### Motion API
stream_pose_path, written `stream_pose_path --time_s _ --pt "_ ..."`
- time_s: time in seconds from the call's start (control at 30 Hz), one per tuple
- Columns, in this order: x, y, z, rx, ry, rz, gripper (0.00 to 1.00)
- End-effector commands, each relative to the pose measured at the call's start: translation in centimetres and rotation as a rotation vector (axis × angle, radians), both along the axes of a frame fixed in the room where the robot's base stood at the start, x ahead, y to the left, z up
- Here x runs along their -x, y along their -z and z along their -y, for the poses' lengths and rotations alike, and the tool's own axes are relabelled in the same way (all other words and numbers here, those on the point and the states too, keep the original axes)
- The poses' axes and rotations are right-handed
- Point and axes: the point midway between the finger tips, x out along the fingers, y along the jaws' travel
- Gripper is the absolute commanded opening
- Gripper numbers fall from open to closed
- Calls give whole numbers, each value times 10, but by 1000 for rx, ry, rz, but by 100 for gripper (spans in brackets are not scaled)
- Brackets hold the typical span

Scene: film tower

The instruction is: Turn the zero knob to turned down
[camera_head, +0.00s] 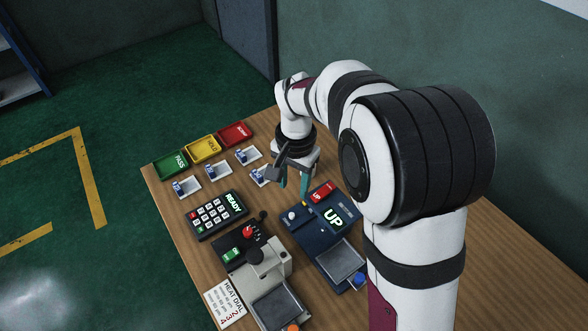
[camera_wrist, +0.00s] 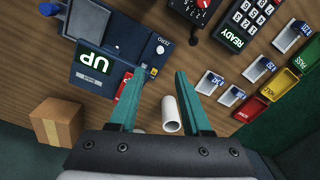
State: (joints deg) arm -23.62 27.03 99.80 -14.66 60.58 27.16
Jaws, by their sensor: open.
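The blue device (camera_head: 325,222) bears a small pale round knob near its far left corner. In the wrist view this zero knob (camera_wrist: 160,49) sits beside a small white label that seems to read ZERO. The device's display (camera_wrist: 95,53) reads UP. My gripper (camera_head: 291,190) is open, with teal fingers pointing down near the far end of the device. In the wrist view my gripper (camera_wrist: 157,76) has its fingertips apart, short of the knob, with nothing held. I cannot tell which way the knob is turned.
A white cylinder (camera_wrist: 171,113) shows between the fingers, below them. A cardboard box (camera_wrist: 58,122) stands near the device. A keypad (camera_head: 215,213) and a red-knobbed black panel (camera_head: 240,246) lie left of the device. Green, yellow (camera_head: 203,149) and red trays stand at the far edge.

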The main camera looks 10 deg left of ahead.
Motion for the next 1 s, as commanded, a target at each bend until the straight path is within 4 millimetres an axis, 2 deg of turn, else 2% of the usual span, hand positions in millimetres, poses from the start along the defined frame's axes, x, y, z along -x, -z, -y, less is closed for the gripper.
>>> stream_pose_path --time_s 0.1,0.23,0.7,0.77,0.87,0.9,0.97,1.0 --pt "0 -25 1 -2 0 4 48" --pt "0 -41 1 -1 0 0 48" --pt "1 -45 1 -1 0 0 48" --pt "4 -49 7 -4 5 -1 48" --pt "38 -74 44 -21 30 -8 48" --pt "63 -84 65 -33 47 -15 48" --pt "106 -94 93 -53 68 -25 48" --pt "135 -96 108 -68 80 -29 48"
